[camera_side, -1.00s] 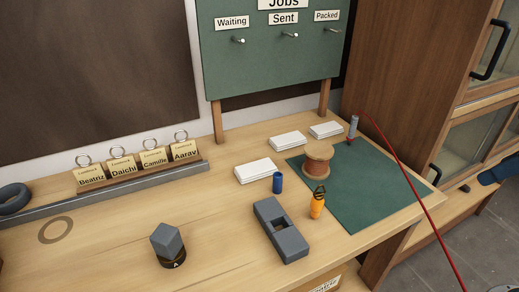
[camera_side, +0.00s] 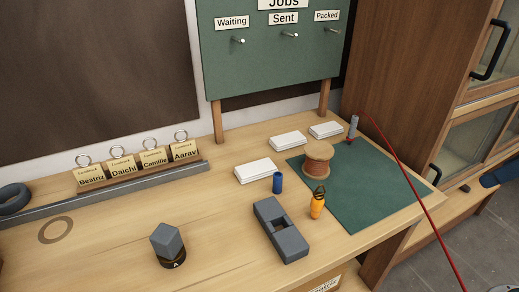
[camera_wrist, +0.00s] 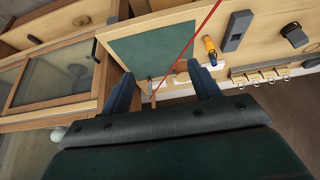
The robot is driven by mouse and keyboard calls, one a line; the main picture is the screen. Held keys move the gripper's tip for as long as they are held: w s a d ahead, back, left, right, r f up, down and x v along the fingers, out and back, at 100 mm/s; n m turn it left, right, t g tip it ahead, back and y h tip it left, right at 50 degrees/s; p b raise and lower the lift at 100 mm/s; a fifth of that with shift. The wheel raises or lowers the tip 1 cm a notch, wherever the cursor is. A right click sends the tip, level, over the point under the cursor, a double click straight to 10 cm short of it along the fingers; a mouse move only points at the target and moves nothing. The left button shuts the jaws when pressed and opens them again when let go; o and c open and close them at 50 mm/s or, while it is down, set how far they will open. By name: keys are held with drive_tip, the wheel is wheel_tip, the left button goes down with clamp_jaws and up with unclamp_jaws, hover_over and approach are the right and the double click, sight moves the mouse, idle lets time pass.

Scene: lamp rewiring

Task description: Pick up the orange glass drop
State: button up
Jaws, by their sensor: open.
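The orange glass drop (camera_side: 317,206) stands upright on the wooden bench, by the left edge of the green mat, with a dark loop at its top. It also shows in the wrist view (camera_wrist: 209,44), beyond my right-hand finger. My gripper (camera_wrist: 161,72) is open, its two blue fingers spread apart with nothing held between them. It is well away from the drop. In the side view only a blue part of my arm or gripper shows at the right edge.
A grey block with a slot (camera_side: 281,230) lies just left of the drop. A blue cylinder (camera_side: 278,183) and a copper-coloured spool (camera_side: 318,160) stand behind it. A red cord (camera_side: 413,190) runs over the green mat (camera_side: 375,190). The mat's front is clear.

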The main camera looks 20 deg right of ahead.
drive_tip(key=shift+c, duration=0.6)
drive_tip(key=w+a+f+n+y, duration=0.3)
drive_tip(key=w+f+n+y, duration=0.2)
drive_tip(key=w+f, duration=0.3)
drive_tip(key=w+a+f+n+t+y, duration=0.1)
drive_tip(key=w+a+f+n+y, duration=0.2)
drive_tip(key=w+f+n+y, duration=0.3)
drive_tip(key=w+f, duration=0.2)
drive_tip(key=w, duration=0.2)
drive_tip(key=shift+w+a+f+n+t+y, duration=0.15)
drive_tip(key=shift+n+t+y, duration=0.15)
